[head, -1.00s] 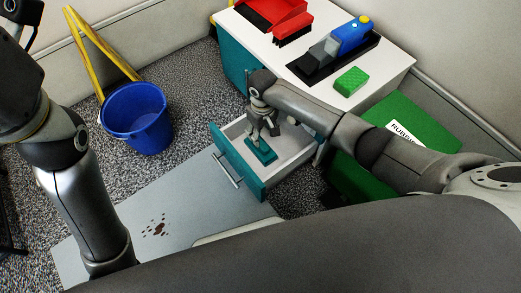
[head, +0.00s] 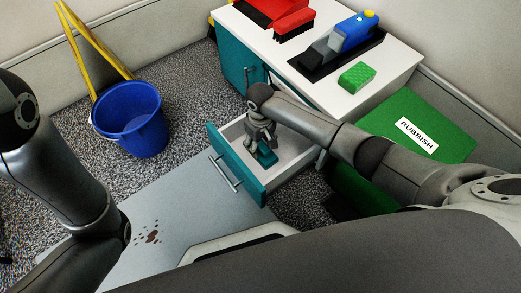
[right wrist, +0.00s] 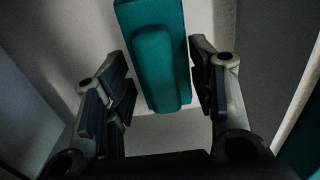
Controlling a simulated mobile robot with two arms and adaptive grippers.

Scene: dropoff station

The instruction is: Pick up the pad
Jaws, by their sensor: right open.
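The teal pad (head: 267,158) lies in the open drawer (head: 236,164) of the cabinet, partly hidden by my right gripper (head: 262,142). My right gripper reaches down into the drawer over the pad. In the right wrist view the pad (right wrist: 161,67) shows between the two open fingers of the right gripper (right wrist: 161,75). A gap shows on each side of the pad, narrower on the right. My left arm is at the left of the head view, but its gripper is out of view.
The cabinet top (head: 297,57) holds a red dustpan (head: 268,10), a brush (head: 294,24), a blue spray tool (head: 352,33) and a green sponge (head: 357,75). A green rubbish bin (head: 440,128) stands right of the drawer. A blue bucket (head: 130,118) stands left on the floor.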

